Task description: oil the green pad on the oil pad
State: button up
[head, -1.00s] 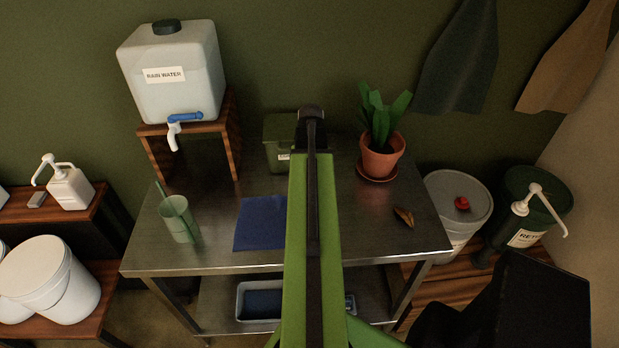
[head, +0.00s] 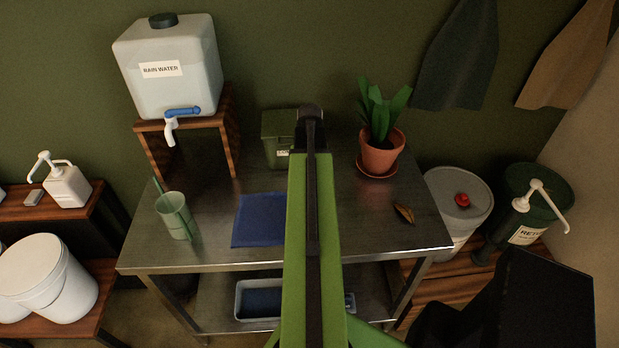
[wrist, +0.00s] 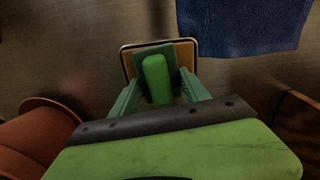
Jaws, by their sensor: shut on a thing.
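The green pad (wrist: 155,78) shows in the wrist view as a green plate with a raised, rounded, brighter green handle. My gripper (wrist: 161,76) is shut on it, one finger on each side. The pad lies over the oil pad (wrist: 187,50), a shallow dark-rimmed tray with a tan inside. Only a strip of the tan surface shows around the green pad. I cannot tell whether the green pad touches it. In the head view my own arm hides the gripper, the green pad and the oil pad.
The metal table (head: 225,190) also holds a blue cloth (head: 258,220), a green cup (head: 176,217), a lidded green bin (head: 277,150), a potted plant (head: 380,150) and a brown leaf (head: 404,213). A rain water tank (head: 168,75) stands on a wooden stand at the back left.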

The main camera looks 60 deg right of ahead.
jog(key=shift+f+b, duration=0.45)
jog(key=shift+f, duration=0.05)
dwell(1.2)
jog(key=shift+r, duration=0.1)
notch_tip(320, 180, up, 7)
jog(key=p, duration=0.7)
jog(key=shift+f, duration=0.2)
